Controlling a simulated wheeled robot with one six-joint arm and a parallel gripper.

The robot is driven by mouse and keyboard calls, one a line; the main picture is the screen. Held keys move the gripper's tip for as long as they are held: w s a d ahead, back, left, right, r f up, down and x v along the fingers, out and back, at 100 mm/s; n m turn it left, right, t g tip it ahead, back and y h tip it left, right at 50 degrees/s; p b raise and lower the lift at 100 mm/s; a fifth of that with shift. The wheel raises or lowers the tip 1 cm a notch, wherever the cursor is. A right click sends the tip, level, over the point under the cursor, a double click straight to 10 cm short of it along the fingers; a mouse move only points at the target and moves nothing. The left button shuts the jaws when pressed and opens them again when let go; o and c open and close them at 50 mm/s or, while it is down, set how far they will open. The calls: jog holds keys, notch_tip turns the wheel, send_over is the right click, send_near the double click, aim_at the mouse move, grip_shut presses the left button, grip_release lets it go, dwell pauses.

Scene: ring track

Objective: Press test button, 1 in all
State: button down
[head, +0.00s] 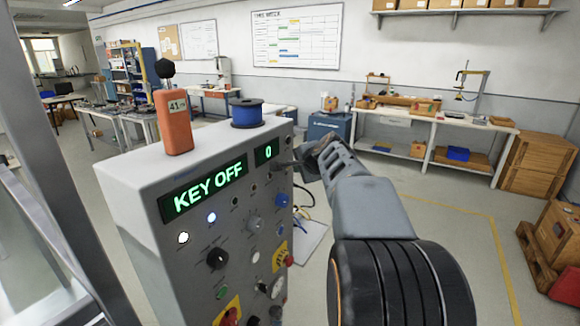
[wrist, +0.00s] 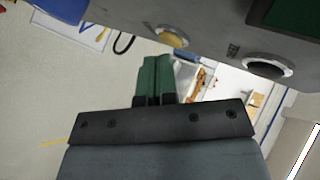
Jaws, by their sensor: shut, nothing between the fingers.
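A grey control cabinet (head: 150,215) stands in the head view, its front covered with buttons, knobs and lamps. Its display (head: 209,188) reads KEY OFF, and a smaller display (head: 266,152) reads 0. My gripper (head: 283,164) is at the upper right part of the panel, just below the small display. In the wrist view my gripper (wrist: 157,62) has its green fingers together and empty. There, a yellowish round button (wrist: 173,37) and a dark round button in a silver ring (wrist: 268,67) show near the fingertips. I cannot tell which control is the test button, nor whether the fingers touch the panel.
An orange handheld device (head: 173,121) marked 41 and a blue spool (head: 246,113) stand on the cabinet top. A white workbench (head: 440,122) is along the back wall. Wooden crates (head: 540,163) stand at the right. The floor between is mostly clear.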

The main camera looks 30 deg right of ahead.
jog(key=shift+w+a, duration=0.2)
jog(key=shift+w, duration=0.15)
dwell(0.3)
jog(key=shift+s+d, duration=0.1)
dwell(0.3)
jog(key=shift+s+d+b, duration=0.3)
jog(key=shift+s+b, duration=0.05)
jog(key=shift+s, duration=0.3)
jog(key=s+d+b, duration=0.1)
jog(key=s, duration=0.1)
jog(key=s+d+b, duration=0.1)
jog(key=s, duration=0.1)
jog(key=shift+s+d+b, duration=0.2)
jog(key=shift+b, duration=0.1)
dwell(0.9)
